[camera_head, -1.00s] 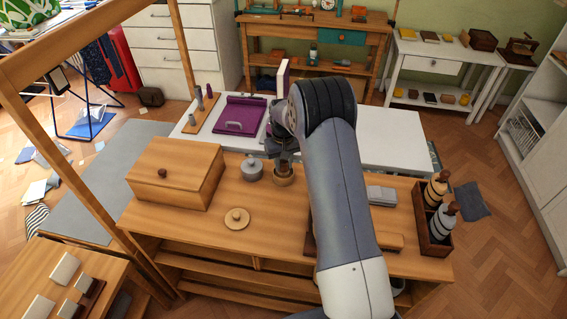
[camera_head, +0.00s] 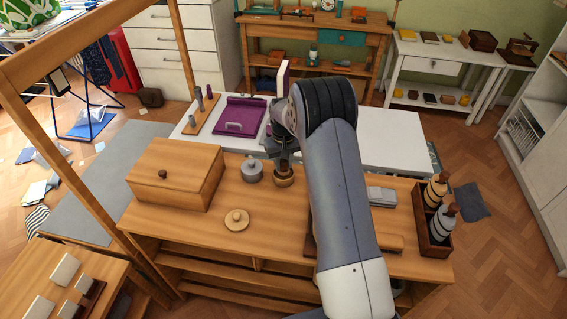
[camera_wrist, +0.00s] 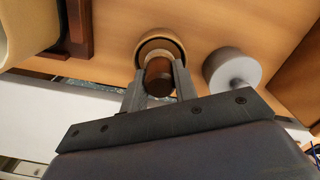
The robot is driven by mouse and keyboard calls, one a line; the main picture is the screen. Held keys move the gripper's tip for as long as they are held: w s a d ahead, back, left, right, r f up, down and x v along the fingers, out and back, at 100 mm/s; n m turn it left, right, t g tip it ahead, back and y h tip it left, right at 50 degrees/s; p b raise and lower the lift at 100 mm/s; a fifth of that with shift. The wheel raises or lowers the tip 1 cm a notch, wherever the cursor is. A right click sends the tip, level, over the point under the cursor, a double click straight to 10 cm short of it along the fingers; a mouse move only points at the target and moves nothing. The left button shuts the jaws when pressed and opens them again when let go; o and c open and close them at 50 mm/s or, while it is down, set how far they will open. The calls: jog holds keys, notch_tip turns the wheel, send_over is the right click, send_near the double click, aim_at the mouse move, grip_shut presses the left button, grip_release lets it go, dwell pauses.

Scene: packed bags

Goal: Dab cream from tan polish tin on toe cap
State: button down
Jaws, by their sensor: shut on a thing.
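The tan polish tin (camera_head: 284,181) stands open on the wooden bench; it also shows in the wrist view (camera_wrist: 178,43). My gripper (camera_wrist: 159,82) is over this tin, its fingers pointing down. It is shut on a brown round-handled dauber (camera_wrist: 158,74). The dauber's lower end is at the tin's mouth; I cannot tell whether it touches the cream. A tan lid with a knob (camera_head: 237,217) lies on the bench nearer to me. A pale rounded shape (camera_wrist: 24,28) beside a dark wooden piece shows in the wrist view; I cannot tell if it is the shoe. No toe cap is clearly visible.
A grey lidded tin (camera_head: 253,172) stands close left of the tan tin. A wooden box (camera_head: 172,178) is further left. A folded grey cloth (camera_head: 381,196), a brush (camera_head: 389,242) and a bottle caddy (camera_head: 434,244) are on the right. My arm hides the bench's middle.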

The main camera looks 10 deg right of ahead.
aim_at(284, 161)
jog(key=shift+r+p, duration=1.4)
jog(key=shift+r, duration=1.7)
jog(key=s+f+m, duration=0.1)
jog(key=s+f, duration=0.2)
jog(key=s, duration=1.2)
jog(key=shift+s, duration=0.25)
jog(key=shift+r, duration=0.2)
